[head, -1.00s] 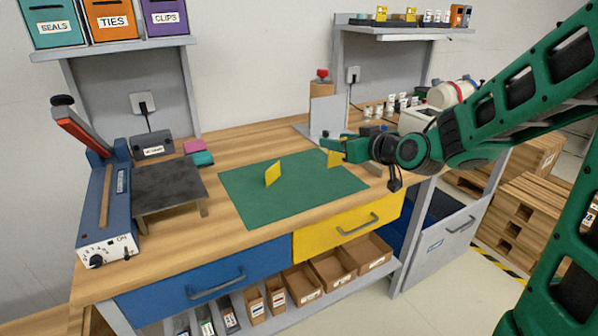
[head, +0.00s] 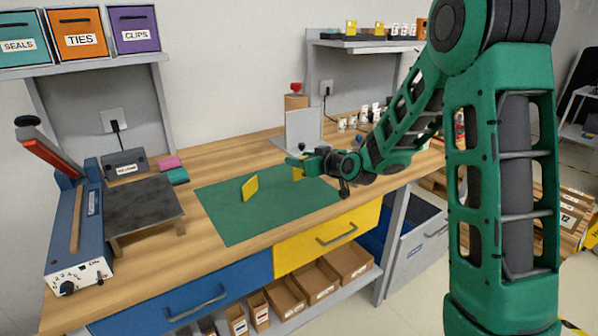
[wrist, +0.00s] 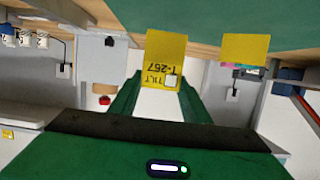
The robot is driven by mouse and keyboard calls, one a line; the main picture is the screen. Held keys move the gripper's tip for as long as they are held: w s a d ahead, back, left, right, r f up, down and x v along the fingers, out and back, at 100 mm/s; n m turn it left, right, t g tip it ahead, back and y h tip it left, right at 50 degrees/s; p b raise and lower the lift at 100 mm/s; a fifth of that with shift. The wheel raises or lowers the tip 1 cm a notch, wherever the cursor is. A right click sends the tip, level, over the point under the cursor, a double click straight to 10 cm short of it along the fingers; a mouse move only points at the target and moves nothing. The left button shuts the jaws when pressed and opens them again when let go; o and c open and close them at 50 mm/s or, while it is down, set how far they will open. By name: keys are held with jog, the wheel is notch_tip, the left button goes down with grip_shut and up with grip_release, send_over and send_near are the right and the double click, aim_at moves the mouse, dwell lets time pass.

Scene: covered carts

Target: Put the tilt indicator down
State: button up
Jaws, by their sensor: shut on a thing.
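The tilt indicator, a flat yellow plate (head: 298,174), is in my gripper at the right rear of the green mat (head: 275,215). In the wrist view the plate (wrist: 165,52) shows upside-down lettering "TILT T-267" and a small pale square. My gripper (head: 302,163) is shut on it, reaching in from the right; its fingers also show in the wrist view (wrist: 160,90). I cannot tell whether the plate's lower edge touches the mat. A second yellow plate (head: 250,188) stands upright on the mat to the left, apart from my gripper; it also shows in the wrist view (wrist: 245,48).
A blue sealer (head: 78,220) and a dark-topped stand (head: 145,208) occupy the bench's left. Pink and teal blocks (head: 170,163) lie behind the mat's left. A grey upright panel (head: 303,128) stands behind my gripper. Much of the mat is bare.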

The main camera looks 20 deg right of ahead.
jog(key=shift+f, duration=1.8)
jog(key=o, duration=1)
